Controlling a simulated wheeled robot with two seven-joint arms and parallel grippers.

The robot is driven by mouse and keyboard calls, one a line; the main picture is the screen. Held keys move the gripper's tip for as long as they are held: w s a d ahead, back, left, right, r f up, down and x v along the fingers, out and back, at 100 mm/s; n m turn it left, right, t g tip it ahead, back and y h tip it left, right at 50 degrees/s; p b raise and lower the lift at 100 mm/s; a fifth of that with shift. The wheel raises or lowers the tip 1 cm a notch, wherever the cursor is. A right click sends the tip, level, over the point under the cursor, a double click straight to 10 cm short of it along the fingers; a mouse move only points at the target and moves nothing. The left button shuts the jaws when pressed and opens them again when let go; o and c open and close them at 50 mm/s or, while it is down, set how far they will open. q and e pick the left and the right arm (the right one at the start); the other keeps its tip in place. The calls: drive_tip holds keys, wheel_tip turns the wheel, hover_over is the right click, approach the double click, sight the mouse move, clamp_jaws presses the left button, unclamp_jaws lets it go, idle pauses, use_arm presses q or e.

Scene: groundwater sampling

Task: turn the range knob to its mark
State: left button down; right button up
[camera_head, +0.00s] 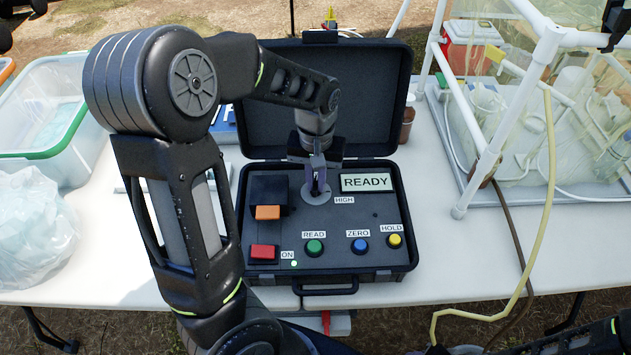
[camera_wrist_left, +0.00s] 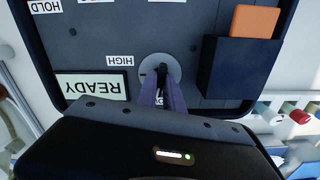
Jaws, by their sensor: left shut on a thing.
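The range knob (camera_wrist_left: 162,69) is a dark grip on a round grey plate (camera_head: 311,197) on the black meter panel, beside a HIGH label (camera_head: 344,200). My left gripper (camera_head: 318,186) points down at it, with its fingers closed around the knob. The wrist view shows both fingers (camera_wrist_left: 163,88) reaching the knob's grip. The display (camera_head: 367,182) reads READY. A black part at the top right edge may be my right gripper (camera_head: 608,42); its jaws are unclear.
The panel carries a red switch (camera_head: 263,252), green (camera_head: 314,248), blue (camera_head: 360,246) and yellow (camera_head: 394,240) buttons, and an orange block (camera_head: 267,212) in a black holder. The open lid (camera_head: 365,90) stands behind. A white pipe frame (camera_head: 500,130) stands right; a clear bin (camera_head: 50,115) left.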

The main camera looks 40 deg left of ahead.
sight(315, 183)
use_arm(q)
drive_tip(key=m, duration=1.5)
drive_tip(key=shift+m, duration=0.3)
drive_tip(key=c, duration=1.4)
unclamp_jaws()
wheel_tip(315, 183, up, 8)
drive_tip(key=shift+f, duration=0.1)
drive_tip(key=shift+s, duration=0.1)
